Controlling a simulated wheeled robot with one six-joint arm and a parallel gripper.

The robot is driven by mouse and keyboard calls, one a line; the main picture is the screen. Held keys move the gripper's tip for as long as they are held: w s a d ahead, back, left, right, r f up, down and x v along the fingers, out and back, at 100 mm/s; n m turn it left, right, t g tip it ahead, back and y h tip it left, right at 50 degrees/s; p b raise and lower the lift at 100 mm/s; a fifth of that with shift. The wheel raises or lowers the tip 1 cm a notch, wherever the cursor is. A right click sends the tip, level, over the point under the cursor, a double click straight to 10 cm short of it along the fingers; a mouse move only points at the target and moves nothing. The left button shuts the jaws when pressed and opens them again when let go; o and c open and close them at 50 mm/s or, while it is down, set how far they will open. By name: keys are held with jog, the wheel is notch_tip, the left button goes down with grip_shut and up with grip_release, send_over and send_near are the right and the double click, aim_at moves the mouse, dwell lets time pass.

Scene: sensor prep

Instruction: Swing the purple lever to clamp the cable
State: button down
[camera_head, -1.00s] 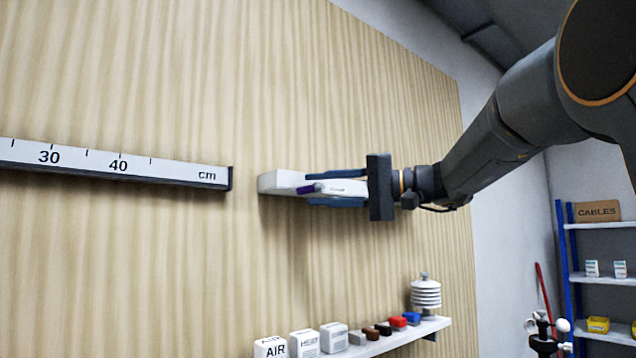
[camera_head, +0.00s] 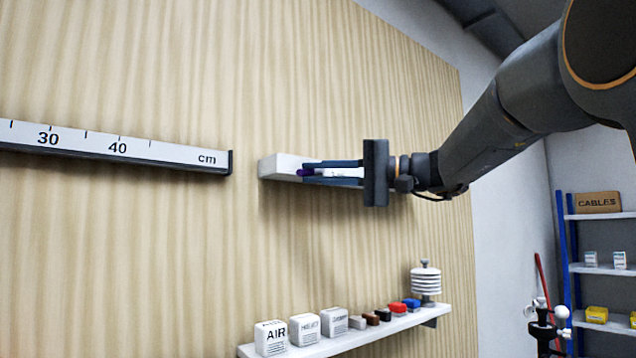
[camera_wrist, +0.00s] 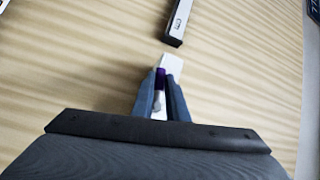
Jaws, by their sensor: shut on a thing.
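The purple lever (camera_head: 304,173) is a small piece on a white block (camera_head: 279,166) fixed to the wood-grain wall panel. My gripper (camera_head: 310,172) reaches in from the right, with its blue fingers closed on the lever near their tips. In the wrist view the purple lever (camera_wrist: 160,80) shows between the two fingers (camera_wrist: 163,84), with the white block (camera_wrist: 172,63) just beyond. A white labelled piece (camera_head: 345,173) lies between the fingers and is partly hidden by them. I cannot make out a cable.
A cm ruler (camera_head: 120,150) is mounted on the panel to the left. A white shelf (camera_head: 360,336) below holds white boxes, small coloured blocks and a ribbed sensor (camera_head: 425,280). A rack (camera_head: 600,270) stands at the far right.

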jog(key=shift+m+t+y+b, duration=0.4)
jog(key=shift+m+b, duration=0.4)
jog(key=shift+b, duration=0.85)
jog(key=shift+r, duration=0.25)
jog(key=c, duration=1.7)
grip_release()
jog(key=shift+c, duration=0.2)
jog(key=shift+b, duration=0.3)
jog(key=b+v, duration=0.2)
jog(key=v, duration=0.5)
jog(key=shift+d+b, duration=0.3)
jog(key=shift+b, duration=0.05)
jog(key=shift+s, duration=0.15)
